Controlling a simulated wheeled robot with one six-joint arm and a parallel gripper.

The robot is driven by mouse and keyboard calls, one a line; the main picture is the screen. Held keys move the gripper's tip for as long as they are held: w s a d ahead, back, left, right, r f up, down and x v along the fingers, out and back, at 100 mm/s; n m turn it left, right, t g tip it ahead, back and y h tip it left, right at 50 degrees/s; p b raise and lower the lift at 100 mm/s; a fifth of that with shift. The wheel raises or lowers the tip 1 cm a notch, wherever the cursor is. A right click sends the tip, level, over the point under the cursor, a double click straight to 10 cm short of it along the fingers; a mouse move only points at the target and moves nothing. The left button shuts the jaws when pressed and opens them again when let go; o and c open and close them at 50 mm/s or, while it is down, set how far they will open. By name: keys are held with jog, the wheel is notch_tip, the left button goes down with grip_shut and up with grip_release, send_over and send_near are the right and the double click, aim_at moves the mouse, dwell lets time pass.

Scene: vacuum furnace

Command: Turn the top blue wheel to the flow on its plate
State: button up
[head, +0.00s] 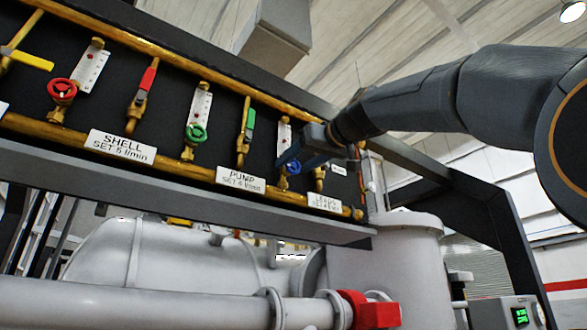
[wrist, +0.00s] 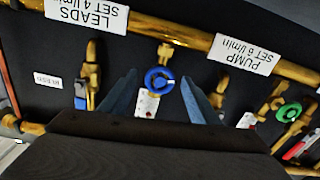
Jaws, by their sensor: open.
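The blue wheel (wrist: 159,79) sits on a brass valve below a white flow scale (wrist: 147,104) with red marks. It shows in the head view (head: 293,167), partly behind my gripper. A white mark shows on its right side in the wrist view. My gripper (wrist: 158,76) is open, its two blue fingers on either side of the wheel, with gaps between; I cannot tell whether they reach its depth. The LEADS plate (wrist: 88,12) reads "SET 4 l/min", upside down in the wrist view; in the head view the plate (head: 325,203) is on the lower brass pipe.
A brass valve (wrist: 92,80) stands left of the wheel in the wrist view. The PUMP plate (wrist: 244,54) and a green wheel (wrist: 289,111) are to its right. A red wheel (head: 61,91) and several lever valves share the black panel. A white vessel (head: 170,255) lies below.

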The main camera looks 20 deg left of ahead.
jog(key=b+v, duration=0.2)
jog(key=v, duration=0.4)
jog(key=shift+d, duration=0.1)
dwell(0.4)
